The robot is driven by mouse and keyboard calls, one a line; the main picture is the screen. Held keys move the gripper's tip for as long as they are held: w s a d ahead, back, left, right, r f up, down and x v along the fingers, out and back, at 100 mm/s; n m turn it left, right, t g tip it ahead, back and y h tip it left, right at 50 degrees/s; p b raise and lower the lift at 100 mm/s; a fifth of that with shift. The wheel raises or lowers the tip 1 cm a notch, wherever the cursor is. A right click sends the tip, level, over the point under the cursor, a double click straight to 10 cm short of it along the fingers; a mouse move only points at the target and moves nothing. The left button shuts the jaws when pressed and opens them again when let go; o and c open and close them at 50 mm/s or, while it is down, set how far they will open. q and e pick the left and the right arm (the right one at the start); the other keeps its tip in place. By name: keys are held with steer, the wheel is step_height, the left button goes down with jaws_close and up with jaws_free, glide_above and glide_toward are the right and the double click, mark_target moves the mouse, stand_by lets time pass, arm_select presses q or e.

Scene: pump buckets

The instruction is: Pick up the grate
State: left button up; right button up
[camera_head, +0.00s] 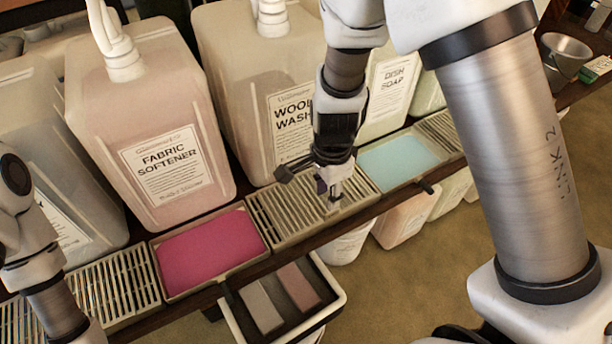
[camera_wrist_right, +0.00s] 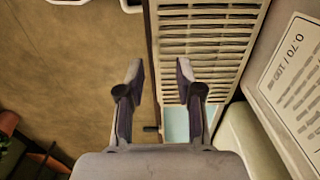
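A beige slatted grate (camera_head: 285,216) sits in the shelf row in front of the wool wash jug, between a pink tray and a pale blue tray. In the right wrist view the grate (camera_wrist_right: 208,48) lies beyond the fingers, mostly to their right. My right gripper (camera_head: 331,195) is over the right part of the grate in the head view. In the wrist view its fingers (camera_wrist_right: 160,72) are apart with nothing between them. I cannot tell whether a fingertip touches the grate. My left arm shows at the lower left; its fingers are out of frame.
Other grates lie at the left (camera_head: 112,288) and right (camera_head: 440,133). The pink tray (camera_head: 210,252) and pale blue tray (camera_head: 398,162) flank the middle grate. The fabric softener jug (camera_head: 140,120) and wool wash jug (camera_head: 245,80) stand close behind. A bin (camera_head: 335,287) is below the shelf edge.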

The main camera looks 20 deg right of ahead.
mark_target(330, 213)
steer(key=f, duration=0.2)
steer(key=s+f, duration=0.1)
steer(key=f, duration=0.1)
steer(key=shift+d, duration=0.25)
steer(key=f, duration=0.2)
steer(key=shift+w+f+b, duration=0.25)
steer(key=shift+f+b, duration=0.05)
steer(key=shift+b, duration=0.05)
steer(key=shift+w+f, duration=0.1)
steer(key=shift+s, duration=0.2)
steer(key=shift+c, duration=1.3)
arm_select(q)
steer(key=shift+s+f, duration=0.35)
steer(key=shift+f, duration=0.05)
arm_select(e)
jaws_close()
